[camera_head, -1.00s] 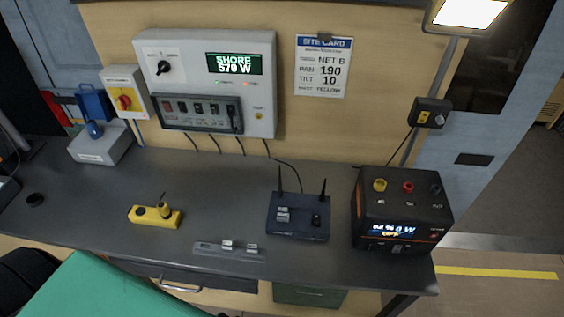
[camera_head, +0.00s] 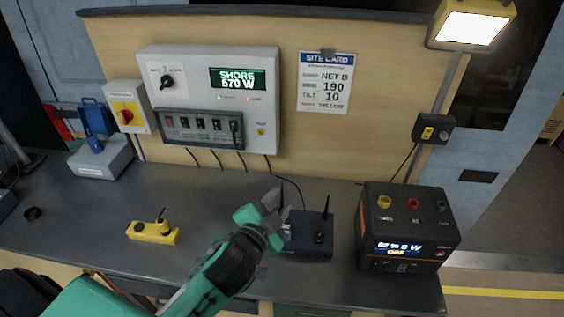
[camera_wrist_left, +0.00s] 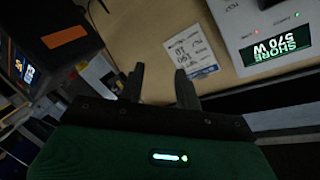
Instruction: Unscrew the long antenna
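The dark router (camera_head: 312,247) stands on the bench with two upright black antennas, a left one (camera_head: 282,194) and a right one (camera_head: 326,206). The left antenna looks a little longer, though my gripper hides its lower part. My left gripper (camera_head: 268,203) is over the bench at the router's left side, close to the left antenna; I cannot tell whether it touches. In the left wrist view, its two dark fingers (camera_wrist_left: 160,85) are apart with nothing visible between them. My right gripper is not in view.
The power station (camera_head: 408,225) stands to the router's right. A yellow device (camera_head: 153,233) lies at the left of the bench. The breaker panel (camera_head: 180,98) and site card (camera_head: 325,85) are on the wall behind. My arm covers the bench's front middle.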

